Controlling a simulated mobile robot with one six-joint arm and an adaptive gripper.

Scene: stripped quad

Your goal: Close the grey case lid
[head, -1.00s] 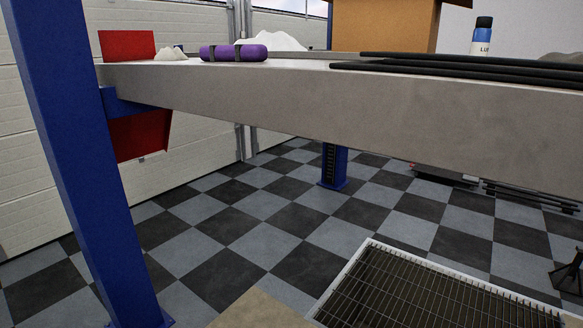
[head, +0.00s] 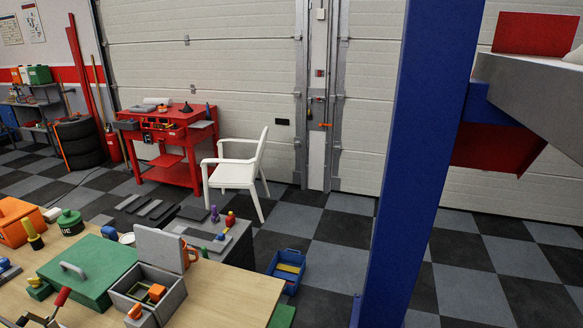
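The grey case (head: 172,303) stands on the wooden table at the lower left of the head view. Its grey lid (head: 158,247) is open, standing up at the far side of the box. Orange and dark items (head: 155,292) lie inside the case. A small orange piece (head: 135,312) is at its front left edge; I cannot tell whether it is inside or outside. My gripper is not in view.
A green box lid with a handle (head: 90,268) lies just left of the case. An orange mug (head: 188,254) is close behind the lid. The wooden table (head: 235,290) is bare to the right. A blue post (head: 425,130) stands farther right.

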